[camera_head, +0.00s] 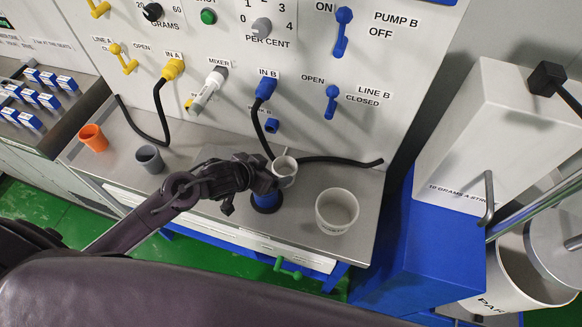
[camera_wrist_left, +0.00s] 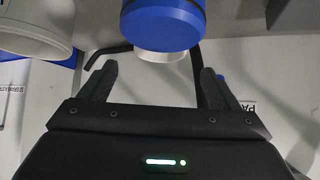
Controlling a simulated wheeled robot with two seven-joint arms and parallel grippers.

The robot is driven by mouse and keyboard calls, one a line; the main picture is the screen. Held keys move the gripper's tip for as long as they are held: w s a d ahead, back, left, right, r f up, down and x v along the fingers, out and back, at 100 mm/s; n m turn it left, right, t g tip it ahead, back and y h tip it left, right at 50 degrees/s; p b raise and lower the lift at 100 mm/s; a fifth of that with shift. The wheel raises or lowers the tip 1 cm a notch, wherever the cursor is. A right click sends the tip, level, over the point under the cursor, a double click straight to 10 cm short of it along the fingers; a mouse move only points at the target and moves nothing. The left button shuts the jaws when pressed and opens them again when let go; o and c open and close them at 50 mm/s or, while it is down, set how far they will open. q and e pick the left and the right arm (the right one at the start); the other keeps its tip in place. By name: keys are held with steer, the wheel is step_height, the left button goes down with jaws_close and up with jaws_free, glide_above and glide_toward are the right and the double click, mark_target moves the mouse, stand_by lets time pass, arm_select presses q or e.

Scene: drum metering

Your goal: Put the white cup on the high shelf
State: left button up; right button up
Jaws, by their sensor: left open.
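A blue round body (camera_head: 266,202) shows just below the gripper. My right gripper is not in view. I cannot make out a high shelf.
A white tub (camera_head: 337,211) stands right of the cup; orange (camera_head: 93,138) and grey (camera_head: 150,159) cups stand left. Black hoses lie on the counter (camera_head: 205,140) below the panel's levers. A white-and-blue machine (camera_head: 490,130) blocks the right.

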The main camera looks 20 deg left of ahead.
mark_target(291, 166)
arm_select(q)
steer(key=shift+p+x, duration=0.7)
steer(key=shift+x, duration=2.65)
steer(key=shift+s+a+f, duration=0.1)
steer(key=shift+s, duration=0.1)
steer(key=c, duration=1.1)
